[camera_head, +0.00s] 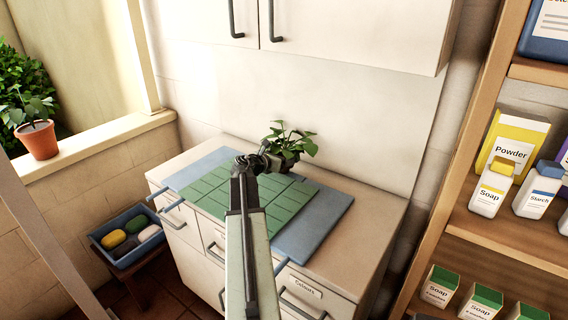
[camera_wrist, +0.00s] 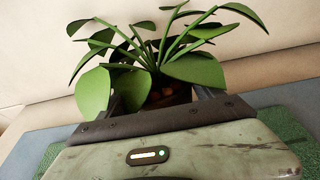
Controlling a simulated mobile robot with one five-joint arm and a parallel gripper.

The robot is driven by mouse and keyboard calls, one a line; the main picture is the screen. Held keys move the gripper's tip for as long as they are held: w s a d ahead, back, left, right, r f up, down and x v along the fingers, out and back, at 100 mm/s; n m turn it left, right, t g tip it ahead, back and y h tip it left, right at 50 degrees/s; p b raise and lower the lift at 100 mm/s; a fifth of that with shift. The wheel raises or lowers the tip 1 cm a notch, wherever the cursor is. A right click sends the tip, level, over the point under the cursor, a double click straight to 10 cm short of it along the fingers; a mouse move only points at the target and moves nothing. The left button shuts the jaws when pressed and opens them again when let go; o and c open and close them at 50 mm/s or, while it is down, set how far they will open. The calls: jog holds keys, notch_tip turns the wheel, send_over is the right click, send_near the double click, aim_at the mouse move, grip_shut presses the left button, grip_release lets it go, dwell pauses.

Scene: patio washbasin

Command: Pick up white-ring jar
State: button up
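I see no jar with a white ring in either view. My gripper (camera_head: 257,163) is over the far middle of the counter, right by a leafy plant (camera_head: 292,141). In the wrist view the plant (camera_wrist: 160,50) rises straight ahead, its dark pot (camera_wrist: 170,95) showing between my two spread fingers (camera_wrist: 162,104). The gripper looks open. Whether a finger touches the pot, I cannot tell. My arm hides part of the counter in the head view.
A green tiled mat (camera_head: 290,203) lies on a blue mat (camera_head: 335,218) on the drawer cabinet. Wall cupboards (camera_head: 350,30) hang above. A wooden shelf (camera_head: 480,225) with soap and powder packs stands right. A blue tray (camera_head: 128,262) with coloured lumps sits low left.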

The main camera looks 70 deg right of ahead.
jog(key=c, duration=0.6)
